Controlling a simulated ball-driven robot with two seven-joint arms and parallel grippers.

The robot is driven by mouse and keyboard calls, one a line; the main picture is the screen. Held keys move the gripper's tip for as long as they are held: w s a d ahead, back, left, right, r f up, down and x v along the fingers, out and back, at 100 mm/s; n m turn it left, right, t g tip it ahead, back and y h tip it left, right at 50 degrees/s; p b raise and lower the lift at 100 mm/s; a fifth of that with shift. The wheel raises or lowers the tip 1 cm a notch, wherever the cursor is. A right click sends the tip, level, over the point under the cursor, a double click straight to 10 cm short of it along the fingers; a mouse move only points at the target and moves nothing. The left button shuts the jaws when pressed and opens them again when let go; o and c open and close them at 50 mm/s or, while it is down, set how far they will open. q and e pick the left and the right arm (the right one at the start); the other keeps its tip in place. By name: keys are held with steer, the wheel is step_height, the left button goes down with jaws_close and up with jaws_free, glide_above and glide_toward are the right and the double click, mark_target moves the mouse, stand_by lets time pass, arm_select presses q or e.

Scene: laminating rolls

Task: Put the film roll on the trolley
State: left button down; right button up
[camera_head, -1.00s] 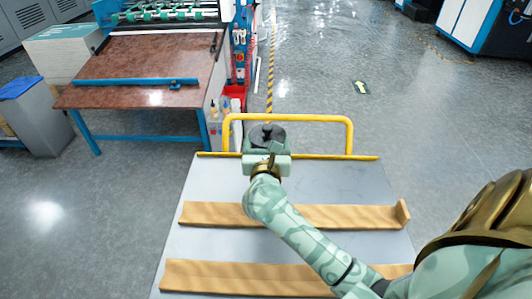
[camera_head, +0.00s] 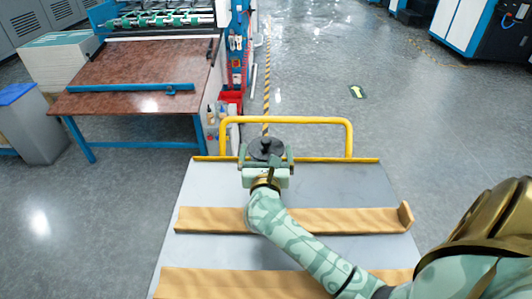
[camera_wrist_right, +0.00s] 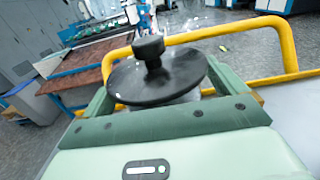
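The film roll shows as a round black end disc with a knob (camera_head: 266,149), at the far end of the trolley just inside the yellow handle. The trolley (camera_head: 330,185) has a flat grey deck. My right gripper (camera_head: 266,157) is at the roll, with one finger on each side. In the right wrist view the disc (camera_wrist_right: 158,76) lies between the spread green fingers, and a little of a pale body shows under it. The fingers look open, with some room beside that body. The roll's lower part and its base are hidden. My left gripper is not in view.
The yellow handle (camera_head: 285,120) rises at the trolley's far edge. Two wooden bars (camera_head: 330,220) (camera_head: 215,283) lie across the deck. A brown-topped table (camera_head: 135,75) with a machine stands at the left. Open floor lies at the right.

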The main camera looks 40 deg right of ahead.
steer(key=shift+r, duration=0.1)
steer(key=shift+a+r, duration=0.1)
steer(key=p+v, duration=0.2)
steer(key=v, duration=1)
stand_by(0.5)
